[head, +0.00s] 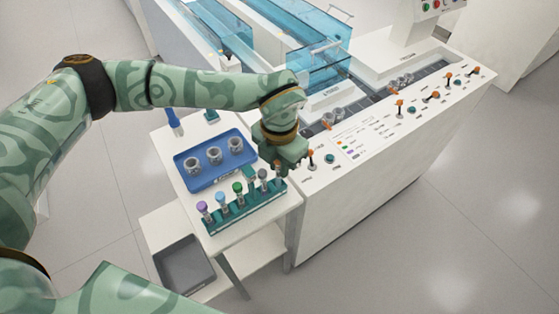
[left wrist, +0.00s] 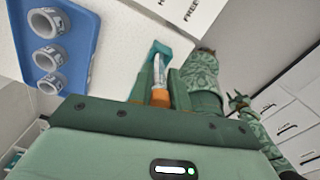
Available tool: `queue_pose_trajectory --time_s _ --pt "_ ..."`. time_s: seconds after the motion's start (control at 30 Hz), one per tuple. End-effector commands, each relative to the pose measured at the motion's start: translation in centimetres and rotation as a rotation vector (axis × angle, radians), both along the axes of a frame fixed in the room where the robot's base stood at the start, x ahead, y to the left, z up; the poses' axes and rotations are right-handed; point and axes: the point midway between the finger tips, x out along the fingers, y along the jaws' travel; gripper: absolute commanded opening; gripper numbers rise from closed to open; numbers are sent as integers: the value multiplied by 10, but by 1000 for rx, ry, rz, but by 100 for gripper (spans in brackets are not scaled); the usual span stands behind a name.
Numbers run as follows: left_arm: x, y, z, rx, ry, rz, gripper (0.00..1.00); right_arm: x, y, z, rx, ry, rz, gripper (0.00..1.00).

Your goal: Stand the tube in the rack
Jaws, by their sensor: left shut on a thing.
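The green rack (head: 240,210) stands along the front of the small white table with several capped tubes upright in it, among them a purple-capped tube (head: 202,207), a blue-capped one (head: 220,197) and a green-capped one (head: 238,187). My left gripper (head: 281,165) is by the rack's right end, its fingertips partly hidden. In the left wrist view it is shut on a tube with an orange cap (left wrist: 160,97); a teal piece (left wrist: 160,50) shows beyond the tube. Whether the tube touches the rack I cannot tell. A small, distant green shape, probably my right gripper (left wrist: 240,104), shows there; its jaws are unclear.
A blue tray (head: 187,182) with three grey cups lies behind the rack. The white machine (head: 340,185) with levers and buttons stands close at the right. A grey bin (head: 185,265) sits on the lower shelf. Clear floor lies in front.

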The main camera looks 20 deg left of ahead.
Motion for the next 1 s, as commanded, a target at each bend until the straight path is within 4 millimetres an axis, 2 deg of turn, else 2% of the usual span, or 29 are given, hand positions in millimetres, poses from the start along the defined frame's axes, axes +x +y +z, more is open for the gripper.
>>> queue_pose_trajectory --time_s 0.47,0.5,0.57,1.0 --pt "0 0 -6 0 0 0 2 -1 0 -1 1 1 0 36" --pt "0 0 -6 0 0 0 29 -1 0 -1 1 1 0 36" --pt "0 0 -6 0 0 0 43 0 0 -1 1 1 0 36" --pt "0 0 -6 0 0 0 43 -1 1 -1 1 1 0 36"
